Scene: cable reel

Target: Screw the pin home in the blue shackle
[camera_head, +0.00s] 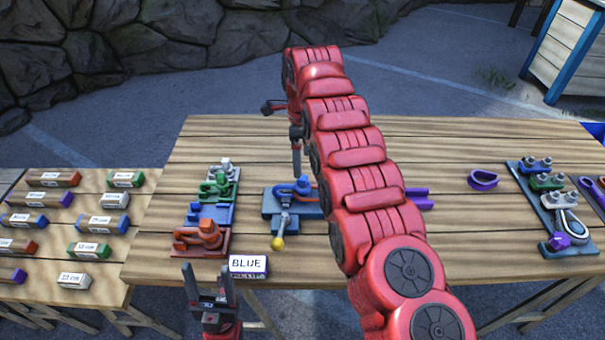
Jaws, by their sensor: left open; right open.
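A blue vise-like fixture (272,207) stands mid-table, with a handle ending in a yellow knob (277,243). A small blue piece that looks like the shackle (284,191) sits on it, with an orange part (302,185) beside it; which part is the pin, and how far in it sits, I cannot tell. My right arm crosses in front and hides the fixture's right side. My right gripper (284,130) is open above and behind the fixture, partly hidden. My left gripper (208,276) is open and empty at the table's front edge, left of the fixture.
A card reading "BLUE" (248,264) is at the front edge. A rack of coloured shackles (203,238) stands left of the fixture. A purple ring (483,179) and a grey board with shackles (545,208) are right. A side table (128,262) holds labelled blocks. The back tabletop is clear.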

